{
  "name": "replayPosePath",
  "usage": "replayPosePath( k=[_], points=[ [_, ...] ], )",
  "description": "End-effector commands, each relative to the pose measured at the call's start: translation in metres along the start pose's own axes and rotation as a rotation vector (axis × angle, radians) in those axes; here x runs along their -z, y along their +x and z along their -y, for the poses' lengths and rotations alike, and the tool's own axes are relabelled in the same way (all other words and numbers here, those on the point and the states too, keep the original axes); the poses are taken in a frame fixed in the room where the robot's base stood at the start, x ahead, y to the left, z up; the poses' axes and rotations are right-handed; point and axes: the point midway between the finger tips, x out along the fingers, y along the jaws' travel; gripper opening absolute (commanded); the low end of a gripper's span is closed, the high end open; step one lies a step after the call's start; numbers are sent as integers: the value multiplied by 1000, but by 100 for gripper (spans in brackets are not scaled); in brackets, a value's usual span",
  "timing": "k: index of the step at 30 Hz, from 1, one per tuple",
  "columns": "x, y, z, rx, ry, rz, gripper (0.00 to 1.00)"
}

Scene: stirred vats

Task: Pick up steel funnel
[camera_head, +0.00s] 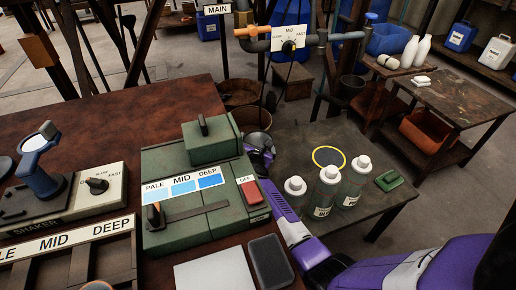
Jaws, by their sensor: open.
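My purple and white arm reaches from the lower right, between the green console and the bottles. My gripper (262,154) is at its far end, just past the console's right edge. It is open, but small and partly hidden, so its fingers are hard to make out. A grey, rounded metallic shape (258,142) shows right at the gripper. It may be the steel funnel, but I cannot tell for sure or say whether they touch. No other funnel is clear in view.
The green console (195,225) with a PALE, MID, DEEP strip stands on the brown table (180,100). A lower dark table (385,165) carries three capped bottles (326,188), a yellow-ringed disc (329,157) and a green block (389,180). Pipes and a MID dial (288,46) stand behind.

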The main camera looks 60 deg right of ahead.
Motion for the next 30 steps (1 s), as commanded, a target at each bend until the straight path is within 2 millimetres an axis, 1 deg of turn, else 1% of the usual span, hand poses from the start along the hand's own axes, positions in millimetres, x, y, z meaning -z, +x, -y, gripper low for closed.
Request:
replayPosePath(
  k=[2, 7, 8, 9, 11, 15, 18, 26, 30],
  points=[
    [0, 3, 0, 0, 0, 0, 100],
    [0, 2, 0, -1, -1, 0, 100],
    [0, 2, 0, -1, -1, 0, 98],
    [0, 2, 0, -1, -1, 0, 90],
    [0, 2, 0, -1, -1, 0, 78],
    [0, 2, 0, -1, -1, 0, 51],
    [0, 2, 0, 0, -1, 0, 33],
    [-2, 2, -1, -1, 0, 0, 33],
    [-9, -1, -3, -1, -1, 1, 33]
  ],
)
